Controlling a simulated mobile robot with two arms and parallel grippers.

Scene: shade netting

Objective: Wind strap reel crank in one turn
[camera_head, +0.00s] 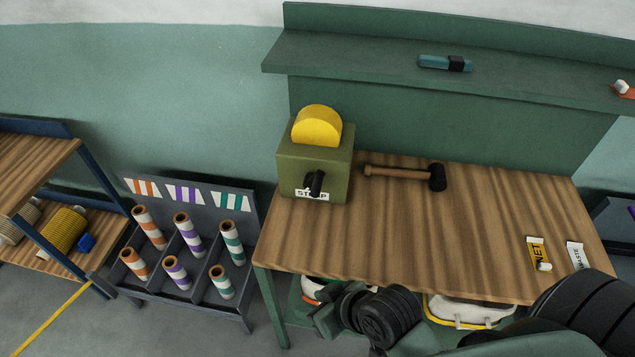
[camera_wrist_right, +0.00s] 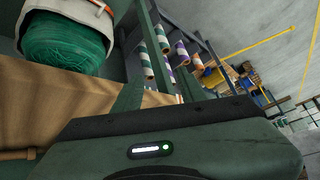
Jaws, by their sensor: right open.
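The strap reel is an olive-green box (camera_head: 314,170) with a yellow disc (camera_head: 317,126) showing above its top. It stands at the left end of the wooden bench top. A black crank (camera_head: 315,183) is on its front face, partly covering a white label. My right gripper (camera_head: 330,312) is open, low in front of the bench and below the reel, apart from the crank. Its fingers show only partly in the head view. In the right wrist view the gripper body fills the bottom, and neither the reel nor the crank is clear. My left gripper is out of view.
A wooden-handled mallet (camera_head: 405,173) lies right of the reel. The bench front edge (camera_head: 400,283) lies above my right gripper. Bins (camera_head: 470,310) sit beneath; one with green netting (camera_wrist_right: 62,40) shows in the wrist view. A rack of striped rolls (camera_head: 185,250) stands left.

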